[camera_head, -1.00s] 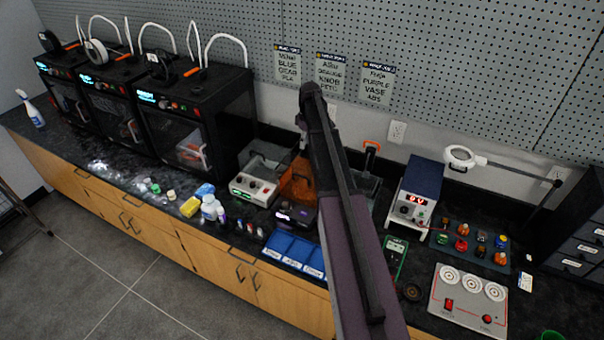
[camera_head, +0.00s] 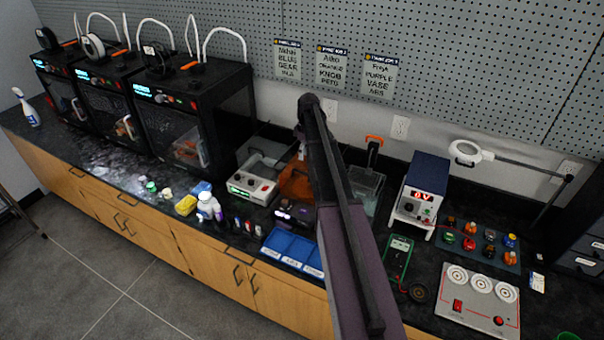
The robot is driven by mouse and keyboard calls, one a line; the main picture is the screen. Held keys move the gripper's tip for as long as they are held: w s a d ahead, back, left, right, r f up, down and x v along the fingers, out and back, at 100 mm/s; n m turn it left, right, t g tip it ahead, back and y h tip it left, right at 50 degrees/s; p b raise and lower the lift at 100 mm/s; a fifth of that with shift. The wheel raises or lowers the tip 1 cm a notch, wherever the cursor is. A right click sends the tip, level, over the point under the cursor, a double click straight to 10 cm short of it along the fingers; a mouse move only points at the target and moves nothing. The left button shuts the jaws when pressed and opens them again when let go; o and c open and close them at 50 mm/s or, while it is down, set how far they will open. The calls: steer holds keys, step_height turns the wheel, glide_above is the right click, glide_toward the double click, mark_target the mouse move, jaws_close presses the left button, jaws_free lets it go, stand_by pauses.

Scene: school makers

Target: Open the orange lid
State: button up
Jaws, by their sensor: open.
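The orange lid (camera_head: 295,184) is a see-through orange cover on a small dark machine (camera_head: 296,212) in the middle of the bench. It looks closed, but my arm (camera_head: 340,200) hides its right part. My arm rises from the bottom of the picture, in front of the lid's right side, and its upper end stands above and behind the lid. My gripper is not visible; it seems hidden behind my arm, so its distance from the lid cannot be told.
A grey device (camera_head: 252,188) stands left of the lid and a clear tank (camera_head: 365,188) to the right. Blue trays (camera_head: 292,248) lie in front. Several bottles, including a white one (camera_head: 209,207), and printers (camera_head: 170,120) stand left. A power supply (camera_head: 421,190) stands right.

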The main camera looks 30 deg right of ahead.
mark_target(302, 168)
steer(key=shift+s+a+f+b, duration=0.15)
steer(key=shift+f+b, duration=0.85)
steer(key=shift+f, duration=0.05)
steer(key=shift+s+a+f+b, duration=0.1)
steer(key=shift+a+f+b, duration=0.1)
steer(key=shift+f+b, duration=0.85)
steer(key=shift+s+a+f+b, duration=0.15)
steer(key=shift+f+b, duration=0.75)
steer(key=shift+f, duration=0.2)
jaws_close()
